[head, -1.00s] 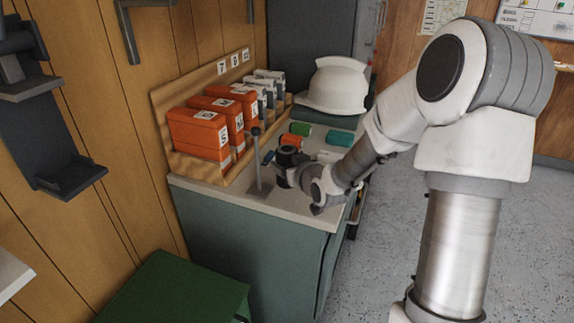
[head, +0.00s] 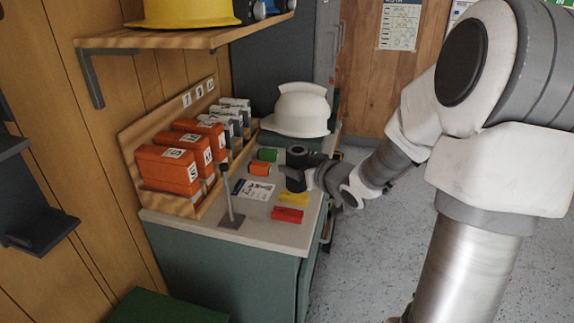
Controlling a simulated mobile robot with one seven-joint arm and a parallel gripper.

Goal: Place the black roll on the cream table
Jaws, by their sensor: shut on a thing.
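My gripper (head: 309,178) is shut on the black roll (head: 297,153). The roll is upright, with a grey ring on its top end, and appears to be above the right side of a pale countertop (head: 270,234) on a teal cabinet. The gripper reaches in from the right, and the fingers are small and dark, partly merging with the roll. Apart from this pale countertop, no cream table is clearly in view now.
A wooden shelf (head: 190,38) overhangs at left.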

